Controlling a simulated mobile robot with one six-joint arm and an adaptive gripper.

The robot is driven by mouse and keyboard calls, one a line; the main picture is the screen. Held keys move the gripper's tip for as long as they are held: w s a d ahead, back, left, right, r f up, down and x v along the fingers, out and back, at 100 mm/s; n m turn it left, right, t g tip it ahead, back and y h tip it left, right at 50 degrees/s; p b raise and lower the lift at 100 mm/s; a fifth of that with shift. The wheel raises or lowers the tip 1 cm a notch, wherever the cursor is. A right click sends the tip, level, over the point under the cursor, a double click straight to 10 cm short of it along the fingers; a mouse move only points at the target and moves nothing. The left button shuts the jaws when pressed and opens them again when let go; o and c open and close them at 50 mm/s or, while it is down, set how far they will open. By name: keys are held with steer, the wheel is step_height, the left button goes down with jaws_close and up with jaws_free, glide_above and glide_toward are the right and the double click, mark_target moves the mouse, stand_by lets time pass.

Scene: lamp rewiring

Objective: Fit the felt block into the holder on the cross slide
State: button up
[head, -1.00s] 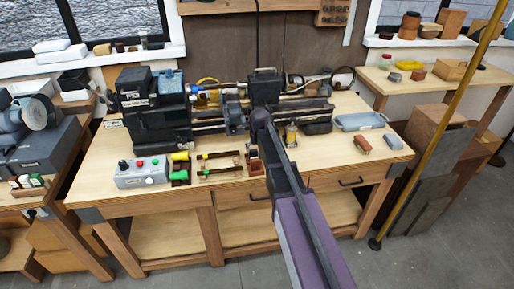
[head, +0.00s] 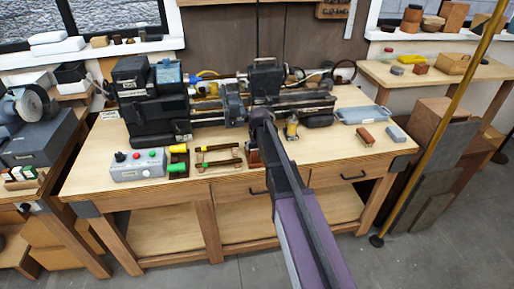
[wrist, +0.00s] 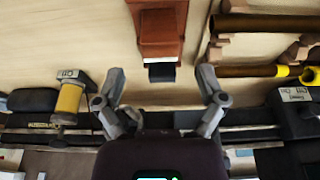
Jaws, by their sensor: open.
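My gripper (wrist: 160,105) is open and empty, its two fingers spread in the wrist view. A red-brown wooden piece (wrist: 160,22) with a dark block (wrist: 161,72) at its near end lies just beyond the fingertips, roughly centred between them. I cannot tell whether that dark block is the felt block. In the head view the brown piece (head: 253,158) is mostly behind my arm. The lathe's cross slide area (head: 234,108) is at the middle of the bench; its holder is too small to make out.
A brush-like brown block (head: 366,136), a grey block (head: 396,133) and a blue-grey tray (head: 362,114) are at the right. A brass cylinder (wrist: 69,100) stands by the lathe.

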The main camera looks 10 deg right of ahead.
steer(key=shift+b+x, duration=1.65)
steer(key=shift+x, duration=0.4)
steer(key=c, duration=1.1)
steer(key=shift+r, duration=0.15)
steer(key=shift+r+p, duration=3.4)
steer(key=shift+p, duration=0.1)
